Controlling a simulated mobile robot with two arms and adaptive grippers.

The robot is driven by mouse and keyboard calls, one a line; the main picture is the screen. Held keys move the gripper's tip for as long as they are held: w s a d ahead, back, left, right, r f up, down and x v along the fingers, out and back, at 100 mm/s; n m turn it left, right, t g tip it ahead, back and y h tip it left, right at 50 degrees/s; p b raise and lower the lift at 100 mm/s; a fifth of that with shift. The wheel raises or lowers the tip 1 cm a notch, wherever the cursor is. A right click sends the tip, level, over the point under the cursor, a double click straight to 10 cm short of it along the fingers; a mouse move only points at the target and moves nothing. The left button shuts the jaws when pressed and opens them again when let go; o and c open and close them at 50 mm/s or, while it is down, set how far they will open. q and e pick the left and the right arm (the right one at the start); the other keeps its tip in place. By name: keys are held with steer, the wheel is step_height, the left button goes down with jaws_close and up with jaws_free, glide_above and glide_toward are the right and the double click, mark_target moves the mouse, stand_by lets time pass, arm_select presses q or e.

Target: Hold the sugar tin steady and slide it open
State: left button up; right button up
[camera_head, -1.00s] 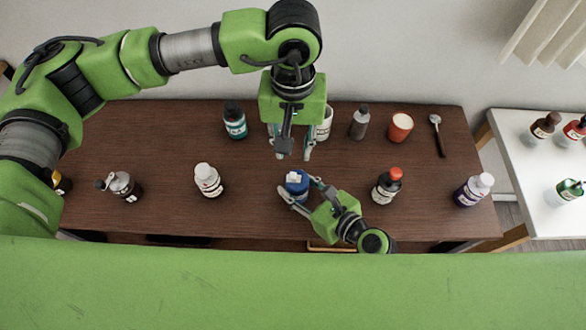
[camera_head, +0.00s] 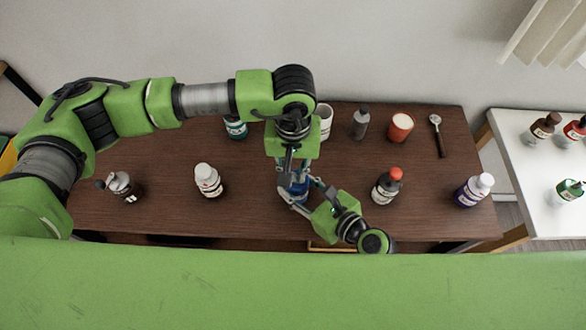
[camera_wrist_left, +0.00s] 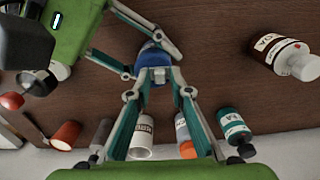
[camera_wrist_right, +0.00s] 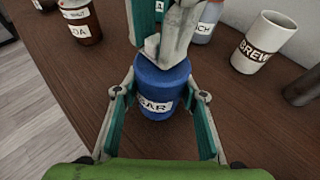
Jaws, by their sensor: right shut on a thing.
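The sugar tin (camera_head: 296,187) is blue, with a white block on its lid and a label reading "…GAR" in the right wrist view (camera_wrist_right: 158,85). It stands upright on the brown table. My right gripper (camera_wrist_right: 160,98) is shut on the tin's body, one finger on each side. My left gripper (camera_head: 289,176) points down from above, at the lid. In the left wrist view its fingertips (camera_wrist_left: 159,76) are apart, at either side of the white block, over the blue tin (camera_wrist_left: 152,55). Whether they touch the block is unclear. My left gripper hides part of the lid.
A white bottle (camera_head: 207,179) stands left of the tin and a red-capped dark bottle (camera_head: 387,186) to the right. A white mug (camera_head: 324,120), a grey bottle (camera_head: 360,123) and a red cup (camera_head: 400,127) stand behind. A teal bottle (camera_head: 236,128) is partly behind my left arm.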

arm_select(q)
jaws_close()
steer(key=shift+d, duration=0.9)
steer(key=o, duration=0.5)
jaws_free()
step_height(320, 180, up, 12)
steer(key=shift+r, duration=0.1)
arm_select(e)
steer(key=o, duration=1.3)
steer(key=shift+d, duration=0.1)
